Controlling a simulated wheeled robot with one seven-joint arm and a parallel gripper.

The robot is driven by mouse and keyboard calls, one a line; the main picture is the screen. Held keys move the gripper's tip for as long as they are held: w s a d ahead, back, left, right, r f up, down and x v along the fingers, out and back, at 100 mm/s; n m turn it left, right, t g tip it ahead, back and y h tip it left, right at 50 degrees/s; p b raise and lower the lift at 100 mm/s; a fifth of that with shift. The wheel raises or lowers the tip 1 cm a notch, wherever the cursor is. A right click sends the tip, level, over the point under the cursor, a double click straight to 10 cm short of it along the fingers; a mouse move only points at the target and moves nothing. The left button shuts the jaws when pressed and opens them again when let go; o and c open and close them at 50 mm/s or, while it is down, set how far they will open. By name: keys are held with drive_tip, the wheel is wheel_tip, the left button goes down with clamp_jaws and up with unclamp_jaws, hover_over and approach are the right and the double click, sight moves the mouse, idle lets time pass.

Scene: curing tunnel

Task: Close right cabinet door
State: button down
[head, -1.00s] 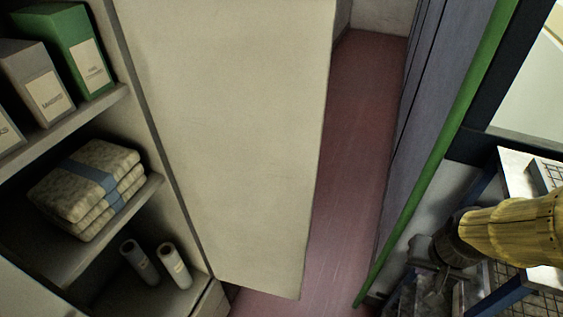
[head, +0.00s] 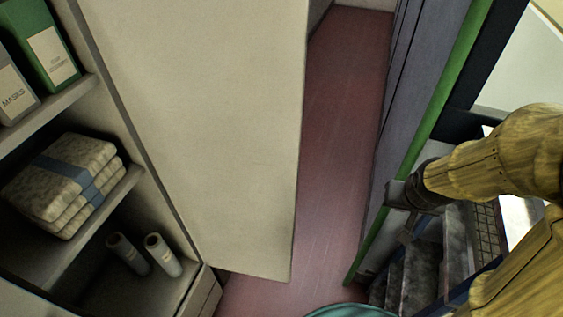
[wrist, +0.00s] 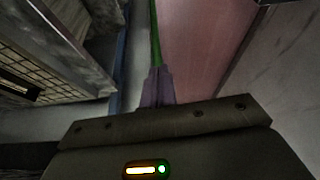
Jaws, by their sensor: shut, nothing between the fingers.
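The right cabinet door (head: 210,130) is a plain cream panel. It stands open, swung out from the right edge of the open cabinet (head: 100,50). My gripper (head: 396,196) is right of the door, apart from it, with the reddish floor strip between them. It is close to the green upright edge. In the wrist view my gripper (wrist: 157,88) shows as two fingers together, with nothing between them. A pale grey surface is at the right of the wrist view; I cannot tell whether it is the door.
A red floor strip (head: 340,130) lies clear beside the door. A green edge (head: 425,140) and a metal rack (head: 485,230) crowd the right.

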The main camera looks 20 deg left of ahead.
drive_tip(key=w+a+r+n+t+y+p, duration=0.1)
drive_tip(key=w+a+r+t+y, duration=0.2)
drive_tip(key=w+a, duration=0.45)
drive_tip(key=w+a+r+t+y+p, duration=0.15)
drive_tip(key=w+a+y, duration=0.3)
drive_tip(key=w, duration=0.55)
drive_tip(key=s+a+n+g+y, duration=0.1)
drive_tip(key=s+a+g+y, duration=0.2)
drive_tip(key=s+g+y, duration=0.2)
drive_tip(key=s+a+r+n+g+y, duration=0.1)
drive_tip(key=s+a+g+y, duration=0.2)
drive_tip(key=g, duration=0.7)
drive_tip(key=shift+s+a+r+n+y+p, duration=0.15)
drive_tip(key=shift+s+a+n+y+p, duration=0.25)
drive_tip(key=shift+s+y, duration=0.75)
drive_tip(key=shift+s+a+t, duration=0.1)
drive_tip(key=shift+s+t, duration=0.05)
drive_tip(key=shift+t, duration=0.1)
